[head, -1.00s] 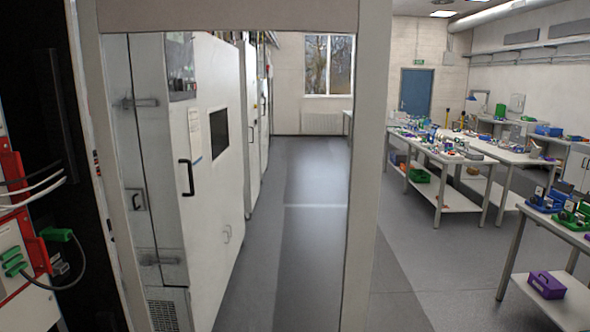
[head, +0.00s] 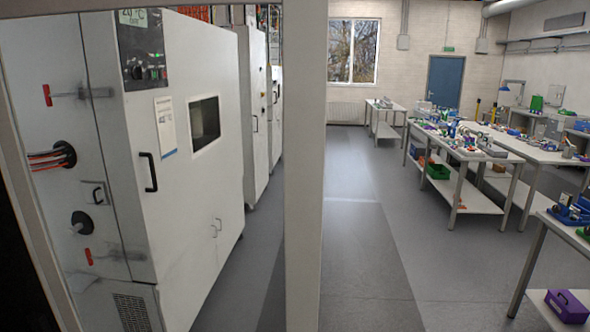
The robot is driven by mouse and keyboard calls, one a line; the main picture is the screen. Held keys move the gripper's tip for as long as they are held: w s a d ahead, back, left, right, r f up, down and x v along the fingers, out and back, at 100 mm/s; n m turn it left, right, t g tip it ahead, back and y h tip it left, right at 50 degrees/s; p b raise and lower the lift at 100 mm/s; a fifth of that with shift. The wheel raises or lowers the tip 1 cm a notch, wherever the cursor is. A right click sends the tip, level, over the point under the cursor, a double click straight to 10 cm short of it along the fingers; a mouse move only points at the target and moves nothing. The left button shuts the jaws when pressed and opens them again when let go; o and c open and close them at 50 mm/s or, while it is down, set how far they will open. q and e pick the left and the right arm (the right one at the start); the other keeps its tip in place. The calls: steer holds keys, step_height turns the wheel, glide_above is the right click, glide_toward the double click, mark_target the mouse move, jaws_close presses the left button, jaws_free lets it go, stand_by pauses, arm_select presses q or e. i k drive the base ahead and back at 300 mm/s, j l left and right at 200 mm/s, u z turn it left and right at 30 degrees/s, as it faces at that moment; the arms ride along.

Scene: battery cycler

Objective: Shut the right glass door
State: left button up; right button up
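The right glass door (head: 305,180) stands open close in front of me. Neither of my grippers is in view.
A large white test chamber (head: 185,120) stands behind the glass, with others beyond it. A clear grey floor aisle (head: 360,235) runs to the right of the door's edge. Worktables (head: 470,195) with small coloured items stand at the right.

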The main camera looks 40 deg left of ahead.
mark_target(305, 23)
steer(key=i+l+z, duration=0.25)
steer(key=i, duration=0.15)
steer(key=i+z, duration=0.25)
steer(key=i, duration=0.15)
steer(key=i+u, duration=0.25)
steer(key=i, duration=0.15)
steer(key=i+l+u, duration=0.25)
steer(key=i+u, duration=0.2)
steer(key=u, duration=0.2)
steer(key=i+l+u, duration=0.1)
steer(key=i+u, duration=0.15)
steer(key=u, duration=0.2)
steer(key=i+l+u, duration=0.15)
steer(key=u, duration=0.25)
steer(key=i+l+u, duration=0.1)
steer(key=u, duration=0.3)
steer(key=i+l+u, duration=0.15)
steer(key=u, duration=0.3)
steer(key=i+l+u, duration=0.15)
steer(key=u, duration=0.25)
steer(key=l+u, duration=0.25)
steer(key=u, duration=0.15)
steer(key=i+l+u, duration=0.1)
steer(key=l+u, duration=0.15)
steer(key=u, duration=0.2)
steer(key=i+l+u, duration=0.1)
steer(key=l+u, duration=1.2)
